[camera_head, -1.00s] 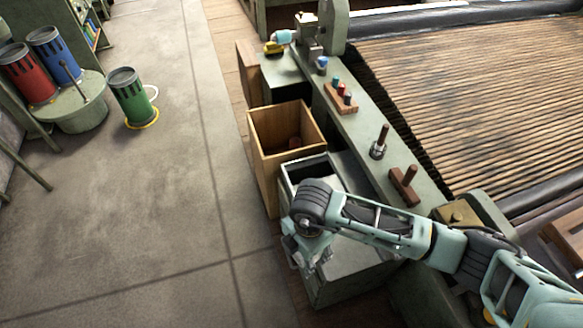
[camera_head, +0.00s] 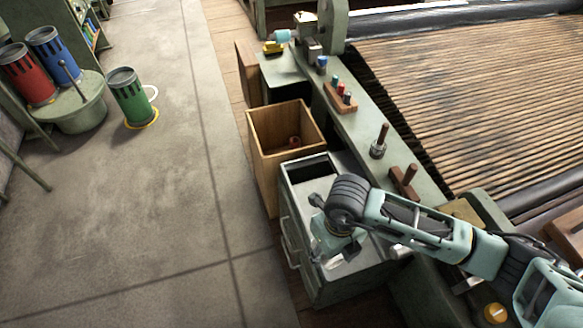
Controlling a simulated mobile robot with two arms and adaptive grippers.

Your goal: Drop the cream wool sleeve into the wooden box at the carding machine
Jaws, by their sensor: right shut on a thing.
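The wooden box (camera_head: 268,165) stands open beside the carding machine (camera_head: 455,100), with a small reddish-brown round thing (camera_head: 294,142) inside it. My right gripper (camera_head: 338,254) points down over the grey metal cabinet, to the right of and nearer than the wooden box. It is shut on a small pale thing, which looks like the cream wool sleeve (camera_head: 335,263); my wrist and fingers hide most of it. My left gripper is not in view.
The grey cabinet (camera_head: 298,225) has an open slot at its far end, next to the box. Handles and knobs (camera_head: 379,145) stand up along the machine's side rail. A green can (camera_head: 130,97) stands on the floor at left; the floor between is clear.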

